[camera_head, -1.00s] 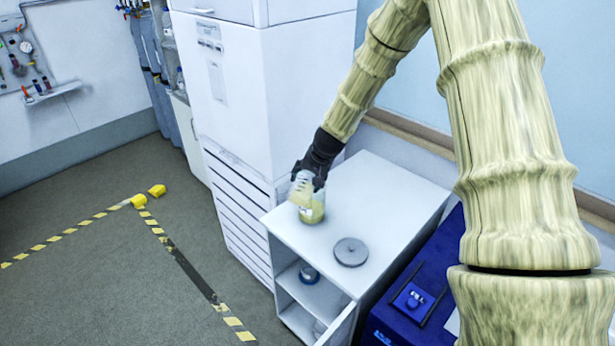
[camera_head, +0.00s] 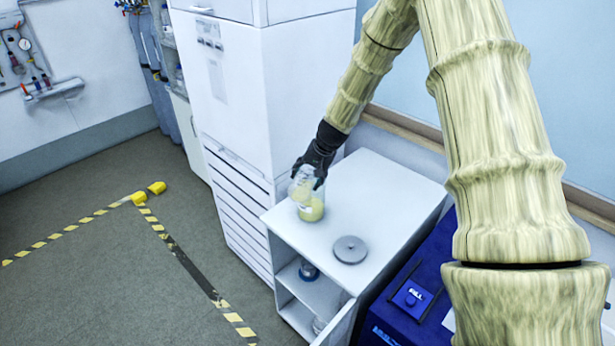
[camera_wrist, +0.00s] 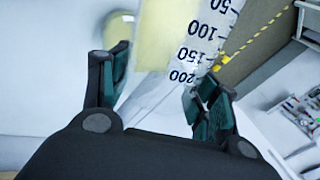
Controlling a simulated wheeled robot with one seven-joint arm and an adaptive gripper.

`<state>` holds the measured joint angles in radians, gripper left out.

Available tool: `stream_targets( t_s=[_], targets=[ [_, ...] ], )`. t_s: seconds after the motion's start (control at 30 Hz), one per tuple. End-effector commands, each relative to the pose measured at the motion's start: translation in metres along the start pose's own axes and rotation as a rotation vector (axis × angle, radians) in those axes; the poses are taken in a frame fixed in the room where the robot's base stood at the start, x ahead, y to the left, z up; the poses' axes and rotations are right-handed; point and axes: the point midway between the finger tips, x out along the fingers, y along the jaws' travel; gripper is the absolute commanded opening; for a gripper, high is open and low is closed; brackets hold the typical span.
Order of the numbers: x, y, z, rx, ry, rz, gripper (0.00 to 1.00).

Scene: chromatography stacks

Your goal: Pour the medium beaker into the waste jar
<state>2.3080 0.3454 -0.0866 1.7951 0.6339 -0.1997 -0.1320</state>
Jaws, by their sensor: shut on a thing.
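My gripper (camera_head: 311,173) is shut on a clear beaker (camera_head: 302,187) over the white cabinet top. In the wrist view the beaker (camera_wrist: 190,40) sits between the two fingers (camera_wrist: 160,85), tilted, with black marks from 50 to 200 and pale yellow contents. Pale yellow-green liquid (camera_head: 311,211) shows low in the clear glass below my gripper in the head view. The beaker and any jar there overlap, so I cannot tell their outlines apart. A round rim with yellow inside (camera_wrist: 122,28) lies beside the beaker in the wrist view; it may be the waste jar.
The white cabinet (camera_head: 385,200) carries a flat grey disc (camera_head: 350,249) right of the glass. A tall white unit (camera_head: 235,100) stands close behind on the left. A blue case (camera_head: 400,305) is at the right. The cabinet top is bare around the disc.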

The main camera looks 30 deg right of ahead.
Motion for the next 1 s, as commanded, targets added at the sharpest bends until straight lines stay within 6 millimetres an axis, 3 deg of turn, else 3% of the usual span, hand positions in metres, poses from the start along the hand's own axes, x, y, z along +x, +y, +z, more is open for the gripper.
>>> stream_targets(
  t_s=[1.0],
  targets=[
    [0.0024, 0.0007, -0.0048, 0.052, -0.123, 0.0, 0.13]
  ],
)
